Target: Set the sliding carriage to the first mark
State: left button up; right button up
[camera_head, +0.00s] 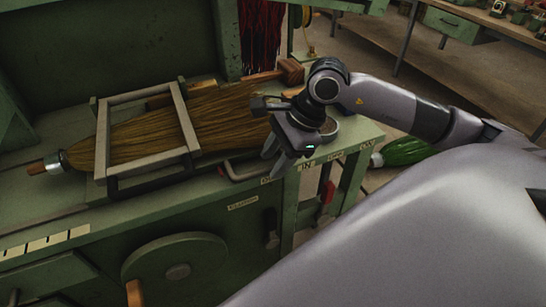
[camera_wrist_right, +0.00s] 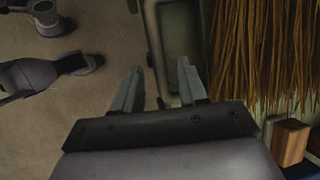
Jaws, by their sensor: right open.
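A pale grey rectangular frame (camera_head: 101,140), which looks like the sliding carriage, stands around a straw broom (camera_head: 230,115) on a green machine bench. A dark bar handle (camera_head: 150,178) runs along its near lower side. A row of pale marks (camera_head: 45,241) lies on the bench's front edge, left of and nearer than the frame. My right gripper (camera_head: 276,157) is open and empty above the bench's right end, well right of the frame and apart from it. In the right wrist view its fingers (camera_wrist_right: 160,88) are spread with nothing between them. My left gripper is out of view.
A bent metal handle (camera_head: 232,172) sits on the front edge near my right gripper. A handwheel (camera_head: 175,268) is on the front panel. Broom bristles also show in the right wrist view (camera_wrist_right: 272,50), beside a wooden block (camera_wrist_right: 290,141).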

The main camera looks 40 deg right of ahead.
jog(key=shift+w+a+f, duration=0.1)
jog(key=shift+a+f, duration=0.05)
jog(key=shift+f, duration=0.3)
grip_shut()
jog(key=shift+w+a, duration=0.1)
